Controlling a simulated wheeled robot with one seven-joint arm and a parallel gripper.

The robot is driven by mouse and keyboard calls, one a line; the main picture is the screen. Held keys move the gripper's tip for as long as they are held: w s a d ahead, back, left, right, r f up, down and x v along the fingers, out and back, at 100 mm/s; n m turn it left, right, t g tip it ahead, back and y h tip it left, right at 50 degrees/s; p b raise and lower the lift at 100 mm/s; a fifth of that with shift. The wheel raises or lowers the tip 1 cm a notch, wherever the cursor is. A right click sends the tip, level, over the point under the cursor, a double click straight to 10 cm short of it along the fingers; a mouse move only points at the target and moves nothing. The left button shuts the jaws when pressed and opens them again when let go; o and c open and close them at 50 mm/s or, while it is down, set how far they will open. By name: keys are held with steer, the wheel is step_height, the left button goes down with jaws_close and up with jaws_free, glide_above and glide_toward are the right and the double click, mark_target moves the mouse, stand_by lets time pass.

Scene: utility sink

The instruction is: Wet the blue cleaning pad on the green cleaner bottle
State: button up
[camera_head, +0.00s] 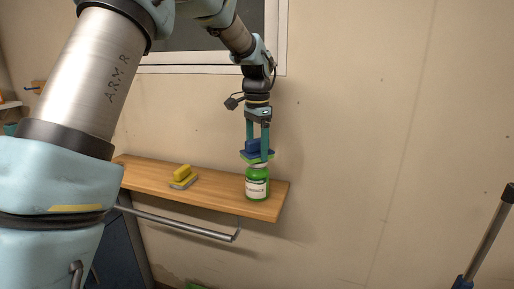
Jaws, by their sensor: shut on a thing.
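My gripper (257,143) points straight down over the right end of a wooden shelf. It is shut on the blue cleaning pad (253,146), which has a green layer at its underside. The green cleaner bottle (257,184) stands upright on the shelf directly below, with a pale label on its front. The pad is at the top of the bottle; whether they touch or a small gap lies between them I cannot tell. The bottle's top is partly hidden by the pad and the fingers.
The wooden shelf (222,197) is fixed to the wall, with a metal rail (180,224) below its front edge. A yellow and grey pad (182,176) lies left of the bottle. A window (190,60) is behind my arm. A dark-ended pole (490,235) stands at far right.

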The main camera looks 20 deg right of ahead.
mark_target(257, 139)
steer(key=shift+r+p, duration=2.35)
steer(key=shift+r, duration=0.8)
steer(key=shift+f, duration=0.1)
